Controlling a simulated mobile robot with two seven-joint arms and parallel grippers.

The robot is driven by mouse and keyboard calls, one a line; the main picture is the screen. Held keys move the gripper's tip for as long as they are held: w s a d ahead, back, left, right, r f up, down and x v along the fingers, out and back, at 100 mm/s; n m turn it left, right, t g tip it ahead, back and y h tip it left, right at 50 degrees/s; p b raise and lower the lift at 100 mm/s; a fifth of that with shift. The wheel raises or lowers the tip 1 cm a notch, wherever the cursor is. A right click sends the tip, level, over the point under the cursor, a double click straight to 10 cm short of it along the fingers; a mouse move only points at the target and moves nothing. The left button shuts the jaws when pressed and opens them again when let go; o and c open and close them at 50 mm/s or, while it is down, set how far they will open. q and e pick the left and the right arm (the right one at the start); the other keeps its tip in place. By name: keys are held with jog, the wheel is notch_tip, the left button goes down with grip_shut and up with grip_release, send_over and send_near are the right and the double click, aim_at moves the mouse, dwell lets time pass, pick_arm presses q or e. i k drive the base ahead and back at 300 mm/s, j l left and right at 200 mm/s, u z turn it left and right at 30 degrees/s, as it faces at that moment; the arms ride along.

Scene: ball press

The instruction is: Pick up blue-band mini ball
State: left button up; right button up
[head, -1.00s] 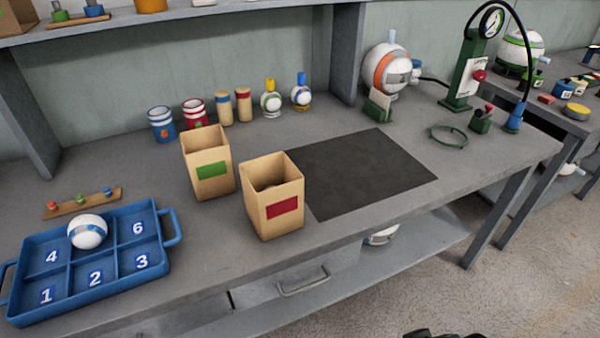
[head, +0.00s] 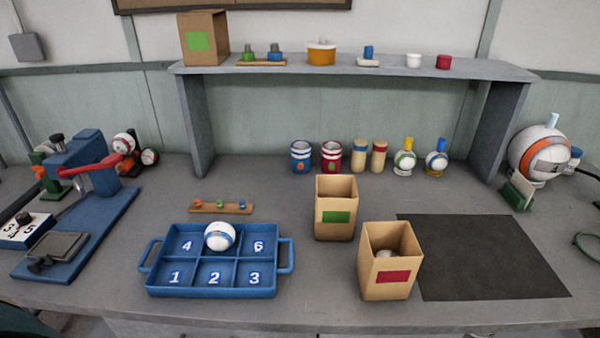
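A small white ball with a blue band (head: 219,236) sits in the top middle compartment of the blue numbered tray (head: 284,257), between the 4 and 6 compartments. It covers that compartment's floor marking. Neither gripper shows. A dark shape cut off at the bottom left corner may be part of my own arm.
Two open cardboard boxes, green-labelled (head: 336,228) and red-labelled (head: 387,290), stand right of the tray; a pale ball shows inside the red one. A blue press (head: 90,170) stands left. A dark mat (head: 490,260) lies clear at right. A shelf (head: 390,70) overhangs the back.

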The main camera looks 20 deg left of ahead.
aim_at(220, 235)
jog(key=u, duration=1.2)
